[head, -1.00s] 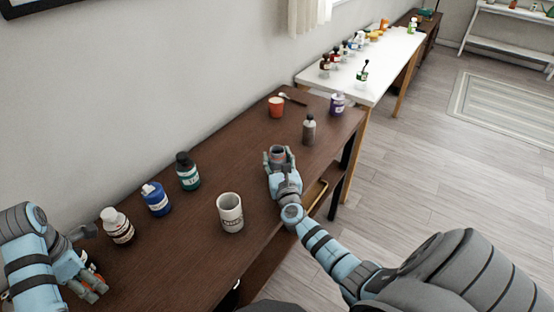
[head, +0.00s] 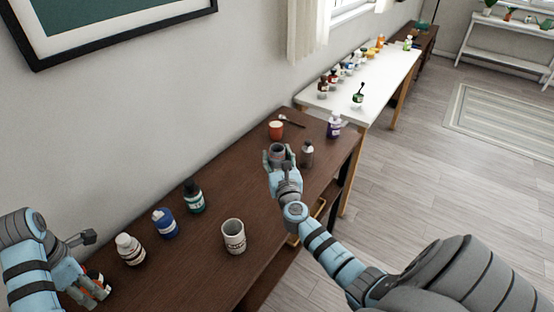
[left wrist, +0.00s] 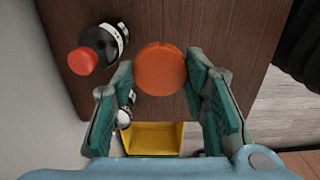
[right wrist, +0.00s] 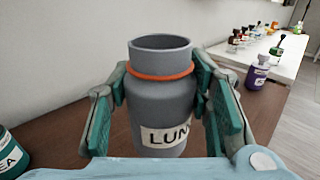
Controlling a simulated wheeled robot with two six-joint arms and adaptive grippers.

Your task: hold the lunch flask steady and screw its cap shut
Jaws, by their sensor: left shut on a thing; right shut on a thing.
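The lunch flask (right wrist: 158,105) is a grey jar with an orange ring around its neck, an open top and a label reading "LUN". My right gripper (head: 279,158) is shut on its body, one finger on each side; the flask stands upright in the right wrist view. Its base is hidden, so I cannot tell whether it touches the table. The cap (left wrist: 161,69) is a round orange disc between the fingers of my left gripper (head: 95,288), which is shut on it. The cap and flask are well apart, with the left gripper at the table's near left end.
A wall runs behind.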

